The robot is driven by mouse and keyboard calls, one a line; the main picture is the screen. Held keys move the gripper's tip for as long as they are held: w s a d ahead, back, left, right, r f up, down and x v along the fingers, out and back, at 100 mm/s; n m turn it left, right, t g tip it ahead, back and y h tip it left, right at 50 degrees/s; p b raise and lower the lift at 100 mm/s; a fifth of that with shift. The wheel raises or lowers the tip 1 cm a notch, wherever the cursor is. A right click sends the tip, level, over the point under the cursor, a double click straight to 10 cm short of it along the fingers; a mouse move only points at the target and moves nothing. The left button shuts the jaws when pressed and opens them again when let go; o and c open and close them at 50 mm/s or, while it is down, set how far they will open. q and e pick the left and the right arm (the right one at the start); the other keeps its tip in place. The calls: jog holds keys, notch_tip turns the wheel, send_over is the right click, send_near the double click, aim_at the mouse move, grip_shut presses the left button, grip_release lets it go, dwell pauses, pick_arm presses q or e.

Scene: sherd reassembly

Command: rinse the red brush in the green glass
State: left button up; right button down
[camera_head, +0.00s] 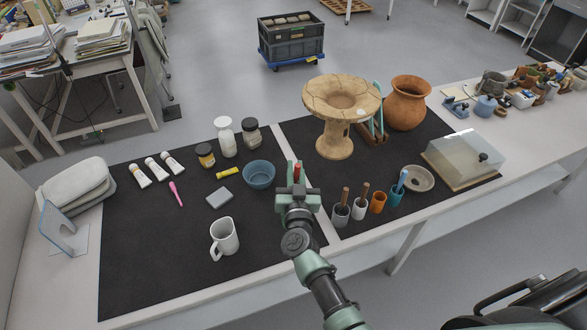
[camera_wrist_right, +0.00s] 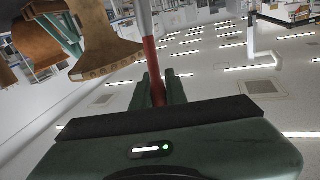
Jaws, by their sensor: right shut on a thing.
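My right gripper (camera_head: 297,192) is shut on the red brush (camera_head: 297,171), whose red end stands up above the fingers. In the right wrist view the brush's red handle (camera_wrist_right: 153,72) runs between the fingers (camera_wrist_right: 160,92), with a pale shaft beyond it. The gripper is over the mat, to the left of a row of small cups. A teal-green cup (camera_head: 396,199), which looks like the green glass, stands at the right end of that row with a blue-handled thing in it. The brush is apart from this cup. My left gripper is not in view.
A grey cup (camera_head: 340,218), a white cup (camera_head: 359,212) and an orange cup (camera_head: 378,204) stand between gripper and teal cup. A blue bowl (camera_head: 259,175) is close left. A clay stand (camera_head: 336,146) rises behind. The front mat (camera_head: 170,270) is mostly clear.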

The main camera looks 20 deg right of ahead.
aim_at(297, 180)
jog(key=shift+f+b, duration=0.3)
jog(key=shift+f, duration=0.2)
jog(key=shift+a+f+b, duration=0.1)
jog(key=shift+f+b, duration=0.15)
jog(key=shift+b, duration=0.05)
jog(key=shift+f+b, duration=0.6)
jog(key=shift+b, duration=0.1)
jog(key=shift+f+b, duration=0.25)
jog(key=shift+b, duration=0.05)
jog(key=shift+d+f+b, duration=0.3)
jog(key=shift+f+b, duration=0.15)
jog(key=shift+f, duration=0.2)
jog(key=shift+a+f+b, duration=0.2)
jog(key=shift+f+b, duration=0.2)
jog(key=shift+f, duration=0.1)
jog(key=shift+a+f+b, duration=0.15)
jog(key=shift+f+b, duration=0.25)
jog(key=shift+f, duration=0.1)
notch_tip(297, 180, down, 2)
jog(key=shift+b, duration=0.75)
jog(key=shift+w+a+f+b, duration=0.1)
jog(key=shift+f+b, duration=0.4)
jog(key=shift+f, duration=0.15)
jog(key=shift+w+a+f+b, duration=0.1)
jog(key=shift+f+b, duration=0.35)
jog(key=shift+f, duration=0.15)
